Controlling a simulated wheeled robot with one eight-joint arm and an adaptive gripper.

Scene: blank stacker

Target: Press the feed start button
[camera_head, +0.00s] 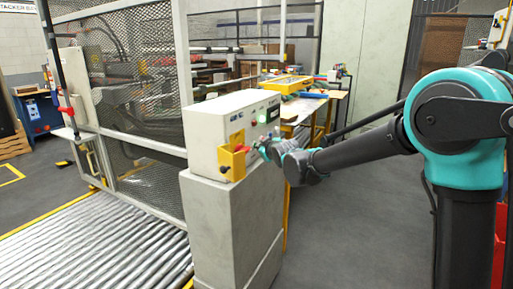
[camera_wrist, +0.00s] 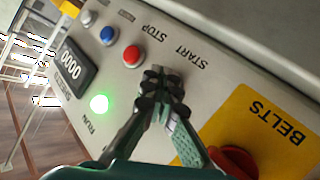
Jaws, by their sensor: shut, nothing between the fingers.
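The control box (camera_head: 215,120) stands on a grey pedestal. My gripper (camera_head: 262,146) is at its right-hand face, fingers towards the panel. In the wrist view the panel (camera_wrist: 215,75) appears turned over, with START and STOP labels. My gripper (camera_wrist: 164,82) is shut and empty, its fingertips over the panel just beside the START label. The start button itself does not show; the fingertips cover the spot by the label. I cannot tell whether they touch it. A red button (camera_wrist: 132,55) sits by STOP. A green lamp (camera_wrist: 99,102) near RUN is lit.
A red knob (camera_wrist: 233,160) on a yellow BELTS plate (camera_wrist: 262,125) is close beside my fingers. A blue button (camera_wrist: 108,35) and a 0000 display (camera_wrist: 72,70) are also on the panel. Mesh fencing (camera_head: 140,80) and a roller conveyor (camera_head: 100,255) lie left of the pedestal.

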